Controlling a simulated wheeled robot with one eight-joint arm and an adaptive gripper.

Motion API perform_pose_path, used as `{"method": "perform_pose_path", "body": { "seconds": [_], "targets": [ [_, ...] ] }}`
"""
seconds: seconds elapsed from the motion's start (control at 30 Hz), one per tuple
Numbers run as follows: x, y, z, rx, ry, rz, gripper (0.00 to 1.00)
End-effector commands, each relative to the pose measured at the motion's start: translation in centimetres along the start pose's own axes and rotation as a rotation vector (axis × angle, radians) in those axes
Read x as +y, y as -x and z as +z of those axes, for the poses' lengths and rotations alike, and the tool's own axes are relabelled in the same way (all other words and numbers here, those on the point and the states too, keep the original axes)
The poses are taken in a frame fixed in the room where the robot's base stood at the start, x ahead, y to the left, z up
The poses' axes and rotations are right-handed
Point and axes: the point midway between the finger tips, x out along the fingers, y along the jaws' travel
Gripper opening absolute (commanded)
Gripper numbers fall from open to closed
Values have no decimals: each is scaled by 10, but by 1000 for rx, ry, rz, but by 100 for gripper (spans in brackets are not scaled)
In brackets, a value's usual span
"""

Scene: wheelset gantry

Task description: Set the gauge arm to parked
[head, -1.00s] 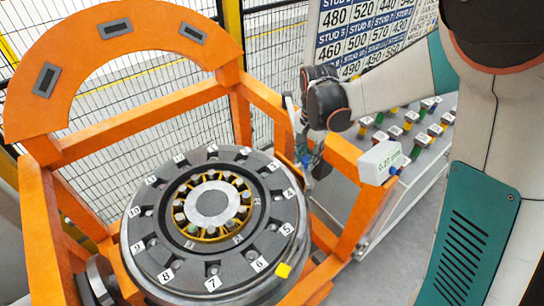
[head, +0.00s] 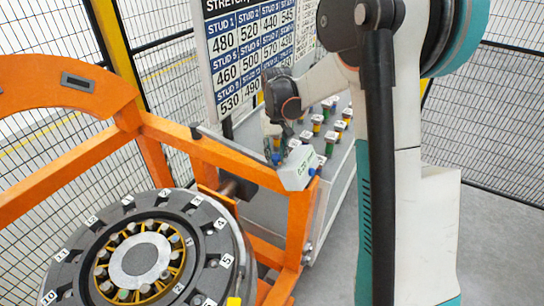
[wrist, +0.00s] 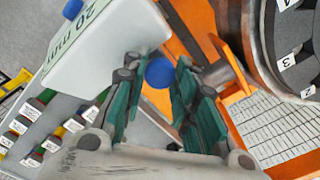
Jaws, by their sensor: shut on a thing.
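The gauge arm looks like a slim grey bar (head: 238,150) slanting across the orange frame, its near end by a white box (head: 298,168). The box, marked 0.20 mm, also fills the upper left of the wrist view (wrist: 95,45). My gripper (head: 277,150) is just behind and left of the box in the head view, partly hidden. In the wrist view, the green fingers of my gripper (wrist: 160,95) are on either side of a blue knob (wrist: 160,73), shut on it. The exact contact and the knob's join to the arm are hidden.
A numbered wheel (head: 140,258) stands in the orange frame (head: 215,155) at lower left. Several coloured studs (head: 325,115) stand on a grey bench behind the box. A number board (head: 250,55) and mesh fencing close the back. Open floor (head: 490,240) lies at right.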

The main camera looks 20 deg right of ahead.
Motion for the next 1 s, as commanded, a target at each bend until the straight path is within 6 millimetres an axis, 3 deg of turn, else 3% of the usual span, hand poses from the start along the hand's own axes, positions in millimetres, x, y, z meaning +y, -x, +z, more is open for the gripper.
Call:
{"method": "perform_pose_path", "body": {
  "seconds": [0.27,0.3,0.37,0.77,1.0],
  "targets": [
    [0,1,0,1,-1,0,0],
    [0,1,0,1,-1,0,35],
    [0,1,0,1,-1,0,47],
    [-1,4,0,1,-1,0,47],
    [0,40,0,1,-1,0,47]
  ]
}}
